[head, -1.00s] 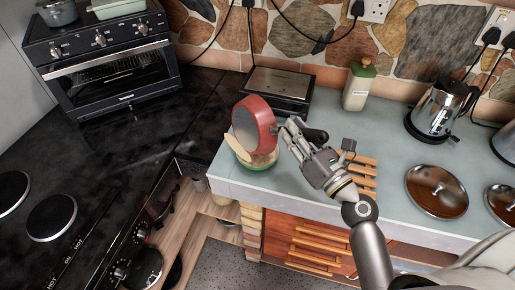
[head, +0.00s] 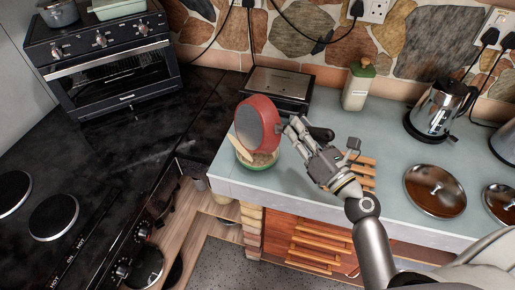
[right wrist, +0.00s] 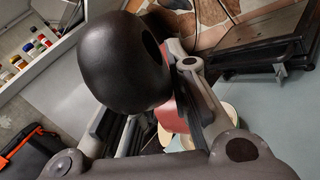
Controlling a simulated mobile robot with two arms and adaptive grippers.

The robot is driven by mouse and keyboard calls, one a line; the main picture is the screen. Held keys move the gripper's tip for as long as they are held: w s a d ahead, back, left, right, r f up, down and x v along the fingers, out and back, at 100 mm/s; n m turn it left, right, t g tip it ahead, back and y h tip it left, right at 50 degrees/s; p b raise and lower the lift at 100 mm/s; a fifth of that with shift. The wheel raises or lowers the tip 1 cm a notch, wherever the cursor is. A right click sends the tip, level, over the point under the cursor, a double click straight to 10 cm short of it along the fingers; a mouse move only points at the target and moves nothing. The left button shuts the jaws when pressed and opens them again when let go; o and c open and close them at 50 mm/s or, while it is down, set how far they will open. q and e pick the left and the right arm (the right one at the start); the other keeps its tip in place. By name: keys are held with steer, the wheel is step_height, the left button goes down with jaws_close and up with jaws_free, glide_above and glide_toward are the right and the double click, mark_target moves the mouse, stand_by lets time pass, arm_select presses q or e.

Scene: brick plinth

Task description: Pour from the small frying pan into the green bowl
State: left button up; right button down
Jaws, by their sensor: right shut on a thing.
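The small red frying pan (head: 259,121) is tipped steeply on its side, with its dark face turned to the left. My right gripper (head: 297,132) is shut on its black handle, right of the pan. The handle end looms large in the right wrist view (right wrist: 135,60), with a bit of the red pan behind it. The green bowl (head: 262,166) stands on the counter's left end, just below the pan. The pan hides part of it. Something pale and tan shows in it, and I cannot tell what it is. My left gripper is not in view.
A tan wooden piece (head: 242,147) leans up at the bowl's left side. A wooden rack (head: 362,172) lies right of my gripper. Lids and a kettle (head: 437,108) are further right.

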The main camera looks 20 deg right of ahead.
steer(key=shift+d+r, duration=0.1)
steer(key=shift+a, duration=0.25)
steer(key=s+a+f+n+g+y+b, duration=0.1)
steer(key=s+a+f+n+y+b, duration=0.15)
steer(key=a+n, duration=0.6)
steer(key=s+a+f+n+g+y+b, duration=0.1)
steer(key=s+a+n, duration=0.2)
steer(key=a+n, duration=0.55)
steer(key=s+a+f+n+b, duration=0.3)
steer(key=a+f+n, duration=0.3)
steer(key=a+f, duration=0.5)
steer(key=shift+f+n+g, duration=0.4)
steer(key=shift+f, duration=0.6)
steer(key=shift+a, duration=0.1)
